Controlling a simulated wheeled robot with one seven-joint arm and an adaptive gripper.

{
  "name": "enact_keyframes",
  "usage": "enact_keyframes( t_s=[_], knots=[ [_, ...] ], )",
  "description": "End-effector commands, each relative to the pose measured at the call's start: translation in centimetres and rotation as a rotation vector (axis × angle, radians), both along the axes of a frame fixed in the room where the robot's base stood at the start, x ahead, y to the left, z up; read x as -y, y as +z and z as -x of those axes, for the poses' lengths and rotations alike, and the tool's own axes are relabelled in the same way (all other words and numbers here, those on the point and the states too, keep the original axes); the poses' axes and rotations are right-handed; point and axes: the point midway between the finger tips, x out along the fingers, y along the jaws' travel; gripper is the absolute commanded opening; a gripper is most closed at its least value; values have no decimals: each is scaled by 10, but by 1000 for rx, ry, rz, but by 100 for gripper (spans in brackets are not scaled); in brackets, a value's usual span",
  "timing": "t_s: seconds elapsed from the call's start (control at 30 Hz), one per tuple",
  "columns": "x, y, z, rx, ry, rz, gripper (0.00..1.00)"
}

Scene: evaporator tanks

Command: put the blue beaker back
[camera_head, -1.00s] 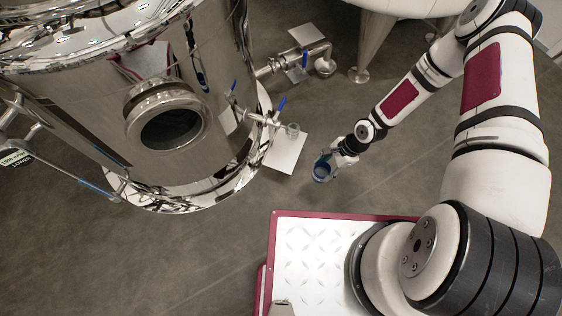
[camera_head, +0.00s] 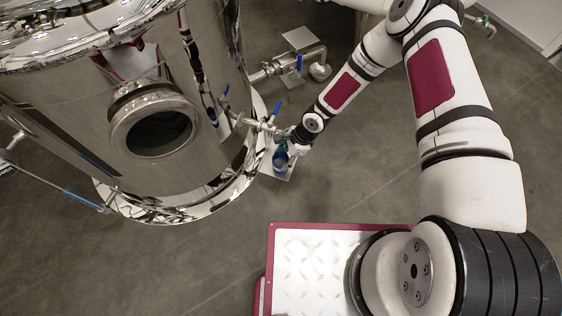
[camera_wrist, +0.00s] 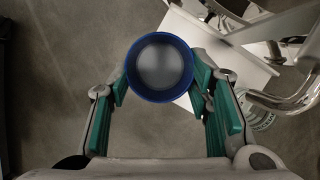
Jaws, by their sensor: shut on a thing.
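The blue beaker (camera_head: 280,160) is in my gripper (camera_head: 287,148), over or beside the white plate by the tank's outlet valve in the head view. In the wrist view the blue beaker (camera_wrist: 160,68) is seen from above, with its round rim between the two green-padded fingers of my gripper (camera_wrist: 162,85). The gripper is shut on the beaker. The beaker looks empty. The white plate (camera_wrist: 240,48) lies behind and to the right of the beaker in the wrist view. I cannot tell how high the beaker is above it.
The large steel tank (camera_head: 150,100) stands close at the left. Its outlet pipe and blue-handled valve (camera_head: 276,108) are right by my gripper. A clear vessel (camera_wrist: 262,118) and curved pipes (camera_wrist: 295,100) are to the right in the wrist view. Open floor (camera_head: 350,180) lies to the right.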

Motion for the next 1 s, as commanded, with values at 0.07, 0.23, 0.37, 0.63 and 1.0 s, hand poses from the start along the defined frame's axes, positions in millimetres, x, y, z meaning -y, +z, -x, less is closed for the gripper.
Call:
enact_keyframes(
  t_s=[0.07, 0.23, 0.37, 0.63, 1.0],
  knots=[
    [-3, -1, -3, 0, -1, 1, 13],
    [-11, -12, -9, 0, -1, 1, 13],
    [-11, -30, -8, -1, -2, 0, 13],
    [-11, -36, -9, 1, 0, 2, 13],
    [-11, -37, -8, 0, -1, 2, 54]
  ],
)
